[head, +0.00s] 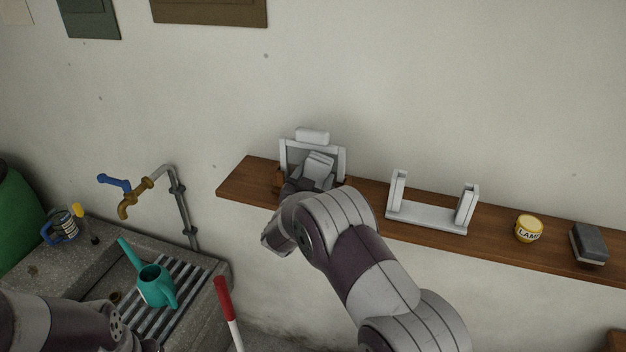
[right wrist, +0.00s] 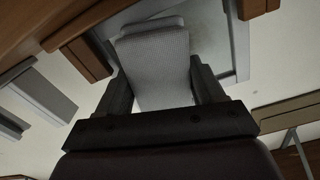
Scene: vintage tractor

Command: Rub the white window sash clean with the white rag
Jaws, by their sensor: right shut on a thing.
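The white window sash (head: 283,151) stands upright at the left part of the wooden shelf, against the wall. It is a pale frame around a grey pane, and its pane side also shows in the right wrist view (right wrist: 238,35). My right gripper (head: 314,180) is shut on the white rag (head: 319,162), a folded pale pad, in front of the pane. In the right wrist view the rag (right wrist: 155,60) sits between the two dark fingers. I cannot tell whether the rag touches the pane. My left arm shows at the lower left, but its fingers are out of view.
The wooden shelf (head: 370,193) also carries a white two-post stand (head: 428,216), a yellow-labelled tin (head: 528,229) and a dark grey block (head: 588,243). At lower left, a concrete sink (head: 95,267) holds a teal watering can (head: 155,285) below a tap (head: 130,199). A red-and-white handle (head: 226,303) stands nearby.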

